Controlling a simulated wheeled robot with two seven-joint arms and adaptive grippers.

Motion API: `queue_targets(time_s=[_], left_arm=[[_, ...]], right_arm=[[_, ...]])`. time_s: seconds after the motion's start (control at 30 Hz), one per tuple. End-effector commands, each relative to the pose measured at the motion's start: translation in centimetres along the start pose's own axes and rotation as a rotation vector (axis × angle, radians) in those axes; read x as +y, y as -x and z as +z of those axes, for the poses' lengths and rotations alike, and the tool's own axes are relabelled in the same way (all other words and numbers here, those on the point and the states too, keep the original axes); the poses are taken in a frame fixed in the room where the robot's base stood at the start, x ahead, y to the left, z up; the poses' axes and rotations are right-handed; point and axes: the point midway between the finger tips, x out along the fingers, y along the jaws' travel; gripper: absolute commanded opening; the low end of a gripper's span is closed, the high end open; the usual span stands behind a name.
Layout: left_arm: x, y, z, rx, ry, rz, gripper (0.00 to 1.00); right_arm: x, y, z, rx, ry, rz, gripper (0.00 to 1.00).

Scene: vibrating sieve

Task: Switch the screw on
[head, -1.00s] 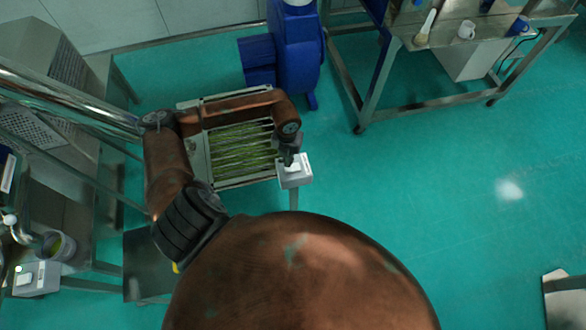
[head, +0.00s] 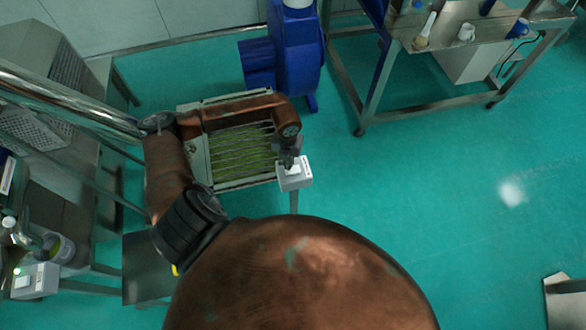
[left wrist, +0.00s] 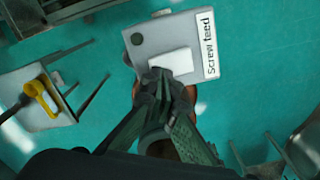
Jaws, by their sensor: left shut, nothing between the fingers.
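The screw switch is a light grey box (head: 295,173) on a thin post, right of the sieve in the head view. In the left wrist view the box (left wrist: 148,42) carries a "Screw feed" label (left wrist: 209,44), a white rocker (left wrist: 171,62) and a dark round spot. The fingers hide part of the box edge. My right gripper is not in view.
A sieve with green strands (head: 240,152) lies beneath my left arm. A blue machine (head: 296,55) stands behind it. A metal table (head: 400,40) with small items is at the upper right. Another grey switch box (head: 35,281) is at lower left.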

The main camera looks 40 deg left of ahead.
Motion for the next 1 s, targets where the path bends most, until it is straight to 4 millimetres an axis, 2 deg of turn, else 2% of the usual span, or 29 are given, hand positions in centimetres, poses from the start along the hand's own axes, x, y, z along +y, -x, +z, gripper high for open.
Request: queue_targets(time_s=[1.0], left_arm=[[-0.01, -0.78, 0.00, 0.000, 0.000, 0.000, 0.00]], right_arm=[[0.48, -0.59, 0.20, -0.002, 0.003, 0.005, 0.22]])
